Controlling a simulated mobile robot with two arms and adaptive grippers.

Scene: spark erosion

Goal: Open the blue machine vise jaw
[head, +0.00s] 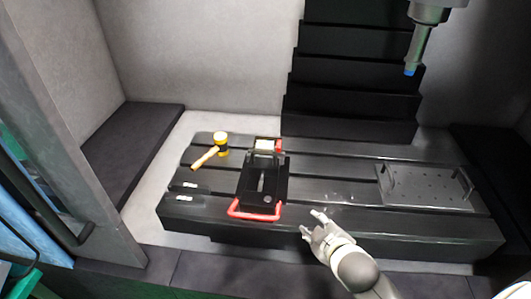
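A machine vise (251,188) sits on the slotted black table, left of the middle. Its body looks black rather than blue, with a red part at the far end and a red handle (254,215) at the near end. A pale block shows at its far end; I cannot tell the jaw gap clearly. My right gripper (309,221) is at the table's front edge, to the right of the red handle and apart from it. Its fingers are spread and nothing is between them. My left gripper is not in view.
A yellow-headed mallet (221,143) lies left of the vise. A perforated plate (428,188) lies on the right of the table (330,185). A machine head with a blue tip (410,70) hangs at the upper right. The table between vise and plate is mostly clear.

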